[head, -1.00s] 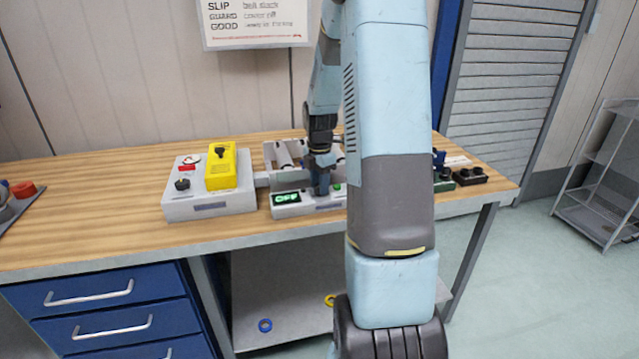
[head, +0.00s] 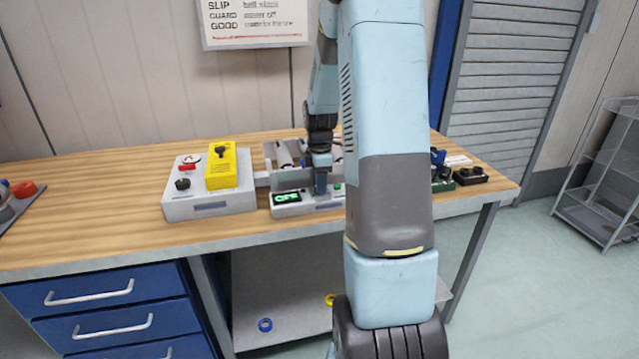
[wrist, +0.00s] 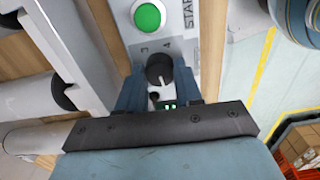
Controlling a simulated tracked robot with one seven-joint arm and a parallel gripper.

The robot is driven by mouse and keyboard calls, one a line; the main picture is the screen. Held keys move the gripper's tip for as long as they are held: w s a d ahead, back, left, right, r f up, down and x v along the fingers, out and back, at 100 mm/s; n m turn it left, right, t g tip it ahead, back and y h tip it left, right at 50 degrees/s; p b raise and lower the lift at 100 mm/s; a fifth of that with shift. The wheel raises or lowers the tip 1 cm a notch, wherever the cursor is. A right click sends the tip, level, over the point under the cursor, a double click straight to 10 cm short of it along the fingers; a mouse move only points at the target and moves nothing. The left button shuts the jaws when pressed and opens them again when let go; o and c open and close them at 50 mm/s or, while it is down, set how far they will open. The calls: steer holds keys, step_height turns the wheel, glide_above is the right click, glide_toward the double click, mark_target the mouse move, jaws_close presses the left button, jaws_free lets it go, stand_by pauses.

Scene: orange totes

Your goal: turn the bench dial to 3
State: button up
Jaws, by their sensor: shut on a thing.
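The bench dial (wrist: 159,68) is a dark round knob on the pale control panel, seen in the wrist view. The digits 3 and 4 are printed beside it, towards the green button. A small pale mark shows on the knob; I cannot tell which number it points to. My gripper (wrist: 160,84) is shut on the dial, one blue finger on each side. In the head view my gripper (head: 320,186) reaches down to the front panel (head: 294,209) of the bench machine, and its fingers hide the dial.
A green START button (wrist: 147,17) sits close to the dial. A lit OFF display (head: 287,198) is left of my gripper. A grey box (head: 208,208) with a yellow cover (head: 221,167) stands further left. Small dark boxes (head: 470,176) are at the right. Bare wooden bench (head: 90,215) lies left.

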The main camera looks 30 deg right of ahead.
steer(key=m, duration=0.7)
steer(key=shift+w+a, duration=0.1)
steer(key=m, duration=0.4)
steer(key=shift+m, duration=0.4)
steer(key=m, duration=0.3)
steer(key=shift+m, duration=0.3)
steer(key=m, duration=0.3)
steer(key=shift+m, duration=0.4)
steer(key=m, duration=0.8)
steer(key=shift+r, duration=0.1)
steer(key=shift+m, duration=1.9)
